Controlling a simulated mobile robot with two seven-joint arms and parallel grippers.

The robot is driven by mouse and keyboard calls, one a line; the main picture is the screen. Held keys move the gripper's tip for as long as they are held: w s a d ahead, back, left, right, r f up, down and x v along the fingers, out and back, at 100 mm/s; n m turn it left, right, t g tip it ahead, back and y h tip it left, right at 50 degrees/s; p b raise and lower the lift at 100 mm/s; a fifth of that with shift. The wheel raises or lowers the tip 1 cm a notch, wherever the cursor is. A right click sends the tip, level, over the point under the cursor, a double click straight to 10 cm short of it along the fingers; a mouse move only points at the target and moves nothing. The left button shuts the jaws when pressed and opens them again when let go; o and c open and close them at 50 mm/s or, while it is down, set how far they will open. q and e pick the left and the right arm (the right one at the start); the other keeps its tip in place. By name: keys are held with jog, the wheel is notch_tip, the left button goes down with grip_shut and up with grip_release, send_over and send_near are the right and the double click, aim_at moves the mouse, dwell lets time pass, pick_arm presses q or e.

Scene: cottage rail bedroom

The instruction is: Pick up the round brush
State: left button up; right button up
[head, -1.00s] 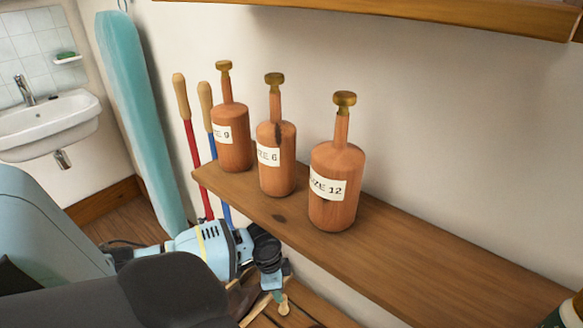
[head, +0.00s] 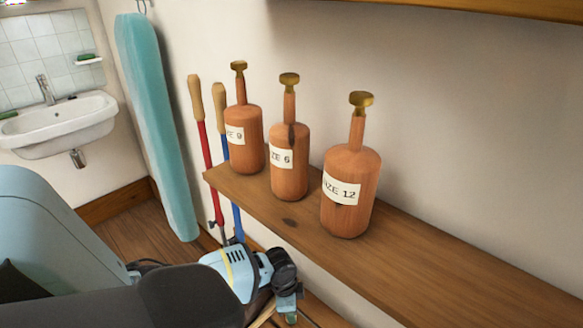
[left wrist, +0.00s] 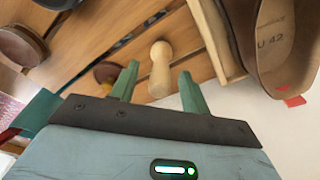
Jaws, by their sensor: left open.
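My left gripper (left wrist: 158,74) shows two green fingers, spread open with nothing gripped. A pale wooden knob-ended handle (left wrist: 160,62) shows between and beyond the fingertips; it may be the round brush's handle, but I cannot tell. A brown round thing (left wrist: 106,72) is partly hidden behind the left finger. Another brown round thing (left wrist: 20,46) lies at the upper left of the left wrist view. No brush bristles are clear. In the head view my left gripper (head: 289,303) is low, below the shelf's front edge, and the brush cannot be made out. My right gripper is not in view.
Slatted wood (left wrist: 110,42) lies under these things. A brown shoe-like item marked 42 (left wrist: 268,55) is at the right. In the head view a wooden shelf (head: 430,265) holds three labelled wooden bottle shapes (head: 350,190). An ironing board (head: 158,120) leans on the wall.

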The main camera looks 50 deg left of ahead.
pick_arm(q)
jog(key=shift+c, duration=0.5)
jog(key=c, duration=0.5)
grip_shut()
jog(key=shift+r, duration=0.1)
notch_tip(320, 180, up, 9)
jog(key=shift+f+p, duration=0.1)
jog(key=shift+p, duration=0.85)
jog(key=shift+r, duration=0.55)
